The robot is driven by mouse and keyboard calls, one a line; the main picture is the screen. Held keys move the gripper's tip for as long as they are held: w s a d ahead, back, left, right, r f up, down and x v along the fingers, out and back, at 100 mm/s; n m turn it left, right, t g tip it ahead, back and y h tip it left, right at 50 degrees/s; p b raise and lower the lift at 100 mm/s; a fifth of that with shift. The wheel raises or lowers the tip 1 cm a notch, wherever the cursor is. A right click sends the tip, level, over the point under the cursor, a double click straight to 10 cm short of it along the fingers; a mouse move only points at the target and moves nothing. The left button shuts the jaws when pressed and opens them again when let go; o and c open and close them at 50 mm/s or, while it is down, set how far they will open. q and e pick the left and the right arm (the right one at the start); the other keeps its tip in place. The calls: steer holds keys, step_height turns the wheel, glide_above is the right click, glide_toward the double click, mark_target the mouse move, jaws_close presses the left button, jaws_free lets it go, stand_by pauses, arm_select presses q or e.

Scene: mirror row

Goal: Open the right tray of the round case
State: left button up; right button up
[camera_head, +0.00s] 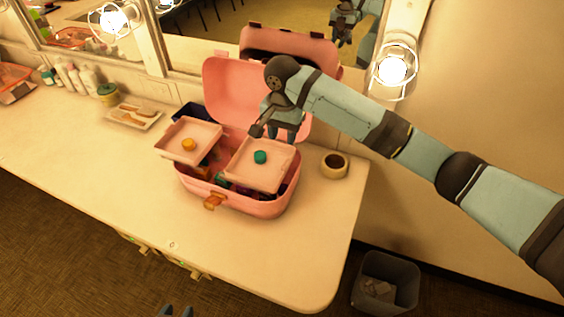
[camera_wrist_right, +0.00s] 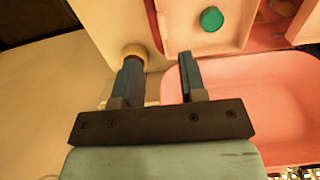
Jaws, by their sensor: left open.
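The pink round case (camera_head: 265,207) stands on the counter with its lid (camera_head: 228,88) up. Its left tray (camera_head: 176,152) has an orange knob (camera_head: 188,144) and sits out over the case's left side. The right tray (camera_head: 258,178) has a green knob (camera_head: 260,157) and lies over the right part of the case; the knob also shows in the wrist view (camera_wrist_right: 211,18). My right gripper (camera_head: 283,140) is open at the right tray's back edge, fingers apart (camera_wrist_right: 160,60); contact cannot be told. My left gripper (camera_head: 176,311) barely shows at the bottom edge.
A tape roll (camera_head: 334,164) stands right of the case near the counter's (camera_head: 250,260) right edge. A small dish (camera_head: 134,117) and bottles (camera_head: 76,78) are at the left. Lit bulbs (camera_head: 392,69) and a mirror are behind. A bin (camera_head: 386,282) stands on the floor.

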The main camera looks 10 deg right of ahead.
mark_target(282, 166)
step_height(282, 166, down, 12)
steer(key=shift+r, duration=0.1)
stand_by(0.4)
jaws_close()
